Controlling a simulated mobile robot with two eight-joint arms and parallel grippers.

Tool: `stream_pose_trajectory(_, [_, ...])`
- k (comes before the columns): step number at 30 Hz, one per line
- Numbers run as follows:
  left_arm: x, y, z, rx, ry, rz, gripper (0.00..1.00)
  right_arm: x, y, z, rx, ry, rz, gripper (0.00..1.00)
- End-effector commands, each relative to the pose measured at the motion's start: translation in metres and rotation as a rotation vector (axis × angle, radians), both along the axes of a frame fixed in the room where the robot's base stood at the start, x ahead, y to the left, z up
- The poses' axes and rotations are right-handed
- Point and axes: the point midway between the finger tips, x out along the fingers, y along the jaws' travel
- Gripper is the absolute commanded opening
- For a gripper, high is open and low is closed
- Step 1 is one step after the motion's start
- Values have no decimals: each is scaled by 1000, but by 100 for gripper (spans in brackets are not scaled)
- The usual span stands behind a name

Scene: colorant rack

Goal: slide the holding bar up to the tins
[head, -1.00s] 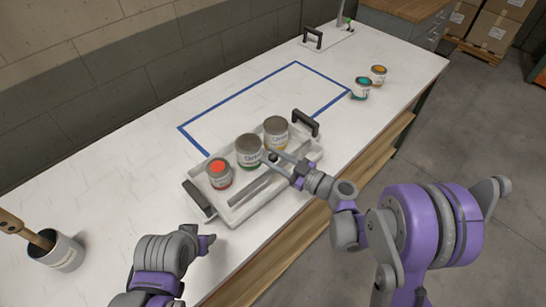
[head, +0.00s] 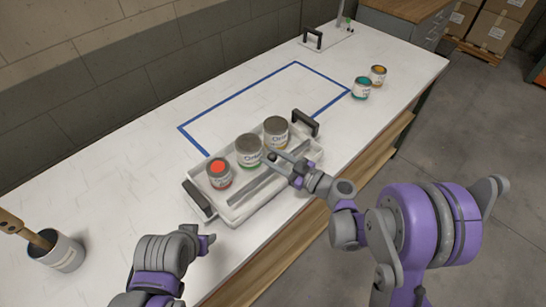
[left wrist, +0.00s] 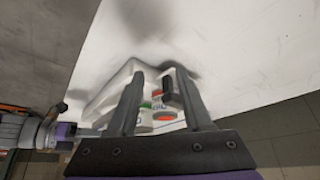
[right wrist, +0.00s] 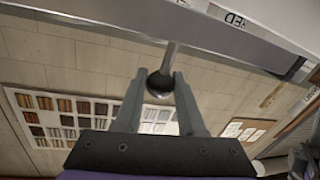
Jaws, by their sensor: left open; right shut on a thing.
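The holding bar (head: 264,183) is a long grey strip lying along the near side of the white tray (head: 241,217). Three tins stand in a row behind it: one with a red top (head: 219,173), a grey-topped one with a green base (head: 249,151) and a grey-topped one with yellow (head: 276,132). A narrow gap shows between bar and tins. My right gripper (head: 277,160) is at the bar; in the right wrist view (right wrist: 160,85) it is shut on the bar's dark round knob. My left gripper (head: 208,241) is open and empty near the tray's left end.
Black handles (head: 199,199) stand at both tray ends. A blue taped rectangle (head: 236,97) lies free behind the tray. Two more tins, teal (head: 362,88) and orange (head: 378,75), stand back right. A pot with a wooden-handled tool (head: 62,252) is at far left.

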Motion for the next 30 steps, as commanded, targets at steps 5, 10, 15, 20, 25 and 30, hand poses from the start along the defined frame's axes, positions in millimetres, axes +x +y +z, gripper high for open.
stream_pose_trajectory(5, [1, 0, 3, 0, -2, 0, 50, 21, 21, 1, 1, -1, 3, 0])
stream_pose_trajectory(10, [2, 0, 5, 0, -4, 0, 50, 39, 37, 1, 0, -1, 0, 0])
stream_pose_trajectory(15, [2, 0, 4, 0, -4, 0, 50, 39, 36, 0, 0, 0, -1, 0])
stream_pose_trajectory(20, [2, 0, 4, 0, -4, 0, 50, 38, 36, 0, 0, 0, -1, 53])
stream_pose_trajectory(25, [2, 0, 4, 0, -4, 0, 50, 38, 36, 0, 0, 0, -1, 68])
stream_pose_trajectory(30, [2, 0, 4, 0, -4, 0, 50, 38, 36, 0, 0, 0, 0, 68])
